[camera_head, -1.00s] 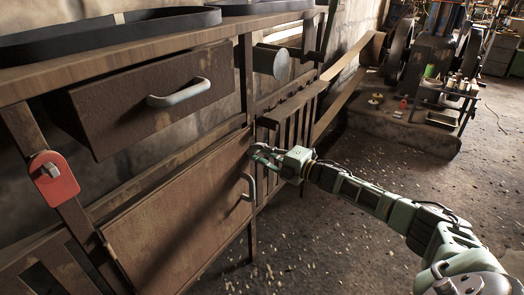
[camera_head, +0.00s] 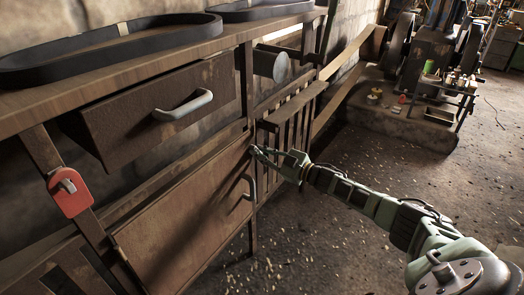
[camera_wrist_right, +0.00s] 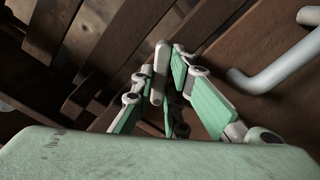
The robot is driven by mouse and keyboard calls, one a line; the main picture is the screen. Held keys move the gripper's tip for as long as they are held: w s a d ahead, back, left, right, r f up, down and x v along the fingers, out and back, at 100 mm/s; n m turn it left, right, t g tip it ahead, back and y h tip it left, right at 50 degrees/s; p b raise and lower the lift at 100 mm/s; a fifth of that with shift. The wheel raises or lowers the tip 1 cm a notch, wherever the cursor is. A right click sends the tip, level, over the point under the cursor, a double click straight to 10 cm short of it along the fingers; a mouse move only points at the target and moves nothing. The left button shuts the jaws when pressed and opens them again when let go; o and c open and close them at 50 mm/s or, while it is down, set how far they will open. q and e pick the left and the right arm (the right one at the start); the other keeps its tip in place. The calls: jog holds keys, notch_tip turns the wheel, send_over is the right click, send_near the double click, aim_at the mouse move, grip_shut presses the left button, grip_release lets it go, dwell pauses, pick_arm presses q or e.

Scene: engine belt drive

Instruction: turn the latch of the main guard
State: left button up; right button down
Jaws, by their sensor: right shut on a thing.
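The main guard (camera_head: 185,220) is a rusty brown panel low in the frame, with a grey bar handle (camera_head: 252,187) near its right edge. In the head view my right gripper (camera_head: 257,151) is at the guard's upper right corner, beside the post. In the right wrist view its green fingers (camera_wrist_right: 166,68) are shut on a small pale grey bar, which looks like the latch (camera_wrist_right: 159,72). The guard's handle also shows there (camera_wrist_right: 275,72). My left gripper is not in view.
A drawer (camera_head: 150,110) with a grey handle sits above the guard. A red plate with a grey knob (camera_head: 70,192) is on the left post. Black belts (camera_head: 110,48) lie on the top board.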

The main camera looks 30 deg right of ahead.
pick_arm(q)
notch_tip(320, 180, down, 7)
jog(key=p, duration=0.1)
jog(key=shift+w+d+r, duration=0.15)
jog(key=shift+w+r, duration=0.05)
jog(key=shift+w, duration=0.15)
pick_arm(e)
jog(key=shift+m, duration=3.6)
jog(key=shift+f, duration=0.1)
jog(key=c, duration=1.7)
grip_release()
jog(key=shift+c, duration=0.2)
jog(key=shift+s, duration=0.15)
jog(key=v, duration=1.1)
jog(key=shift+s+d, duration=0.15)
jog(key=shift+s, duration=0.25)
